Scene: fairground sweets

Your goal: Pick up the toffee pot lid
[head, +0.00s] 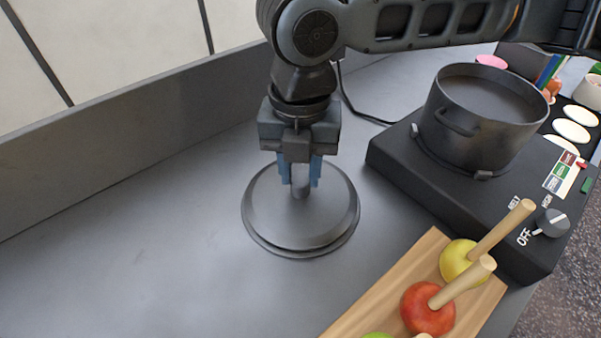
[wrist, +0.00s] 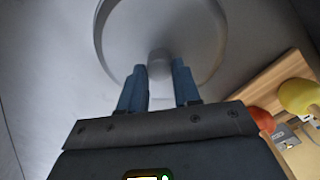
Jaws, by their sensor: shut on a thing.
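The toffee pot lid (head: 300,225) is a dark grey round disc with a raised rim and a central knob. It is at the middle of the grey counter in the head view, and I cannot tell whether it rests on the counter or is slightly above it. My gripper (head: 301,183) points down over the lid, with its blue fingers shut on the knob. In the wrist view the lid (wrist: 130,50) is ahead of the fingers (wrist: 160,75), with the knob between them. The dark toffee pot (head: 470,135) stands uncovered on the black burner at the right.
The black burner (head: 400,165) with its knob at OFF is right of the lid. A wooden board (head: 375,300) with apples on sticks lies at the front right. A raised ledge (head: 130,130) runs along the back. The counter left of the lid is clear.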

